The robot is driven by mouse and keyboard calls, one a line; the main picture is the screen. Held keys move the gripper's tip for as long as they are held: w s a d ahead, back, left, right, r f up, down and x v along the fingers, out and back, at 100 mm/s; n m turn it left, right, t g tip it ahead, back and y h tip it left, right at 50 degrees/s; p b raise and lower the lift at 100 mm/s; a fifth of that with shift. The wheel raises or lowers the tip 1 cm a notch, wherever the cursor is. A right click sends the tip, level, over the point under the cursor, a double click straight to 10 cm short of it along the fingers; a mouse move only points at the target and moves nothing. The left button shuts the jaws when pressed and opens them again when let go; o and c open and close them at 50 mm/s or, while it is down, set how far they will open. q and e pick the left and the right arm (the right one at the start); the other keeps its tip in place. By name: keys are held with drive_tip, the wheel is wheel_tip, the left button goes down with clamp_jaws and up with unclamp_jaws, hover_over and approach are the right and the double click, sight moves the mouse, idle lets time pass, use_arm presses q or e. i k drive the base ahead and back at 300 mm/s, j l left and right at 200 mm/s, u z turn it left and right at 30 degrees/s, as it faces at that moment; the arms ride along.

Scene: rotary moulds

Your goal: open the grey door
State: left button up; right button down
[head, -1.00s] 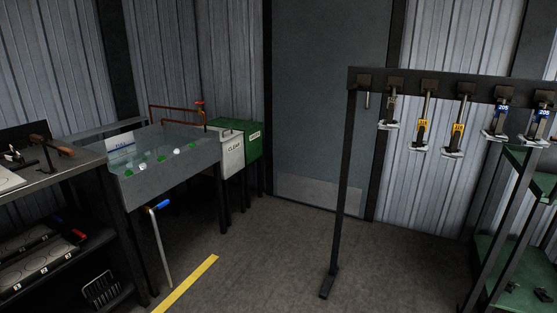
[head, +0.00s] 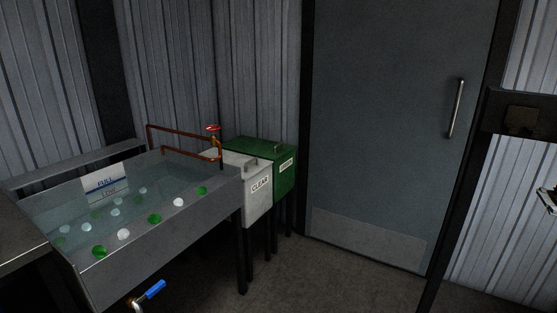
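The grey door (head: 385,130) stands shut in its dark frame at the right of centre in the head view. It has a long vertical metal pull handle (head: 455,108) near its right edge and a paler kick plate (head: 367,239) along the bottom. The door is some way ahead of me, past the tank and bins.
White (head: 258,194) and green (head: 284,172) bins stand left of the door. A dark rack post (head: 450,235) rises at right. Floor (head: 330,280) before the door looks clear.

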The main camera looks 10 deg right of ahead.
sight(396, 85)
drive_tip(key=i+z, duration=0.4)
drive_tip(key=i, duration=0.15)
drive_tip(key=i+j+z, duration=0.15)
drive_tip(key=i+z, duration=0.2)
drive_tip(key=i, duration=0.2)
drive_tip(key=i+j+z, duration=0.4)
drive_tip(key=i, duration=0.15)
drive_tip(key=l, duration=0.1)
